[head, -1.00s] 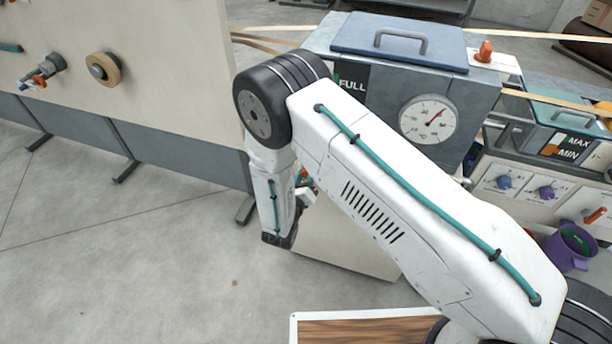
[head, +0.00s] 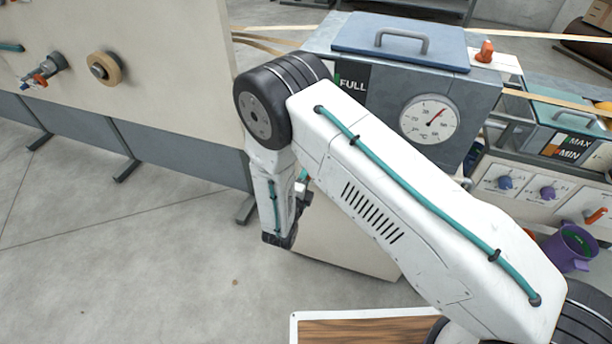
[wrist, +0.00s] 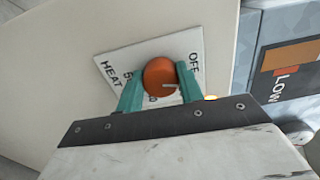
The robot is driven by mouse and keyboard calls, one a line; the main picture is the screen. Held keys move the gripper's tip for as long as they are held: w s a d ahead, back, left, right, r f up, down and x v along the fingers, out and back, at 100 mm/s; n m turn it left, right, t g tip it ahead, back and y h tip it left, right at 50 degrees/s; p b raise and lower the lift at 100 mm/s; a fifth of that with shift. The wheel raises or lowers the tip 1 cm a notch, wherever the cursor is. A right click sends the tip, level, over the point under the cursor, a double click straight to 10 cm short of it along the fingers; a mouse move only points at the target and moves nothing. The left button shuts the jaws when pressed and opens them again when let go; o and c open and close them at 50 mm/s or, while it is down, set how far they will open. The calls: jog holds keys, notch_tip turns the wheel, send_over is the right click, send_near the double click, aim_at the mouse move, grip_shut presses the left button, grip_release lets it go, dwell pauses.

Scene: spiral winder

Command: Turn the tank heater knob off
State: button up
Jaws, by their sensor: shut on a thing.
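The tank heater knob (wrist: 161,77) is a round orange knob in the wrist view. It sits on a white label plate (wrist: 112,62) marked OFF, HEAT and a partly covered number. In the head view my arm hides the knob and the gripper's fingertips. The tank (head: 478,105) with a blue lid and a dial gauge (head: 428,119) stands behind my arm.
A cream panel (head: 130,80) with a tan wheel knob (head: 104,68) is at the left. A purple mug (head: 568,250) and a control panel with several knobs (head: 548,192) are at the right. A wooden-topped surface (head: 360,330) is at the bottom. Open floor lies at the lower left.

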jog(key=shift+a+f+n, duration=0.1)
jog(key=shift+n, duration=1.5)
jog(key=o, duration=1)
jog(key=shift+a, duration=0.1)
jog(key=v, duration=0.7)
jog(key=shift+s, duration=0.4)
